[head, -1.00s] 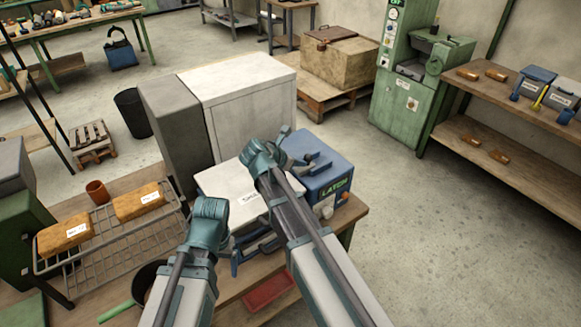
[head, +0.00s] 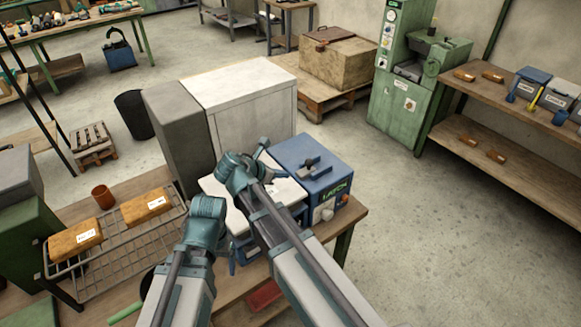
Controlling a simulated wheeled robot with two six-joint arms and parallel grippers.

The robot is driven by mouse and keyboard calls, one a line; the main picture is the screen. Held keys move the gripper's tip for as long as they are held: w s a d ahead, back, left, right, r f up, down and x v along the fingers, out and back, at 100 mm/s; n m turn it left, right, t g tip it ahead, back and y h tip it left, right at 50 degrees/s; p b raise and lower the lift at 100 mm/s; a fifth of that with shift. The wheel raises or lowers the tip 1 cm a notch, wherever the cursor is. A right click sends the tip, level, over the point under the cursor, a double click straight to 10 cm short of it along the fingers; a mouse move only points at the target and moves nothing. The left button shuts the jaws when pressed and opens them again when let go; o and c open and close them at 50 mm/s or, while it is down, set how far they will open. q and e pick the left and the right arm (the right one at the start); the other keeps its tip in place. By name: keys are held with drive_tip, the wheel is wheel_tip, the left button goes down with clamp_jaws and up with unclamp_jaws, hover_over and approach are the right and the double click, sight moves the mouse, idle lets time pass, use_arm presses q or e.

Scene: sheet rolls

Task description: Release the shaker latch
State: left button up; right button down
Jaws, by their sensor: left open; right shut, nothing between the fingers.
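A blue box (head: 290,152) marked LATCH stands on the wooden bench, with a dark lever (head: 316,166) on its top and knobs low on its front. A white flat plate (head: 288,191) with a label lies to its left, over blue parts partly hidden by my arms. My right gripper (head: 256,155) is shut and empty above the plate, left of the blue box and apart from the lever. My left gripper (head: 208,207) is open at the plate's left front side; its fingers are mostly hidden from this angle.
A wire rack (head: 120,250) with two labelled orange blocks (head: 75,238) stands at left, with a brown cup (head: 102,196) behind it. A white cabinet (head: 255,110) and a grey one (head: 178,140) rise behind the plate. A red tray (head: 264,296) lies below. The floor at right is clear.

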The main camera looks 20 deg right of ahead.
drive_tip(key=shift+p+v, duration=0.65)
drive_tip(key=shift+v, duration=1)
drive_tip(key=shift+a, duration=0.1)
drive_tip(key=s+d+f+m+g+y, duration=0.1)
drive_tip(key=s+m, duration=0.1)
drive_tip(key=m, duration=0.1)
drive_tip(key=s+d+f+m+g+y, duration=0.1)
drive_tip(key=s+f+m, duration=0.1)
drive_tip(key=m, duration=0.2)
drive_tip(key=s+d+f+m+y, duration=0.1)
drive_tip(key=s+f+m, duration=0.1)
drive_tip(key=m, duration=0.1)
drive_tip(key=shift+s+d+f+g, duration=0.15)
drive_tip(key=shift+s+d+g, duration=0.05)
drive_tip(key=shift+g, duration=0.2)
drive_tip(key=s+a+f+m+g+y, duration=0.1)
drive_tip(key=s+f+m+g+y, duration=0.15)
drive_tip(key=s+m+y, duration=0.75)
drive_tip(key=s+a+f+h+b, duration=0.3)
drive_tip(key=a+h, duration=0.2)
drive_tip(key=a, duration=0.6)
drive_tip(key=shift+h, duration=0.3)
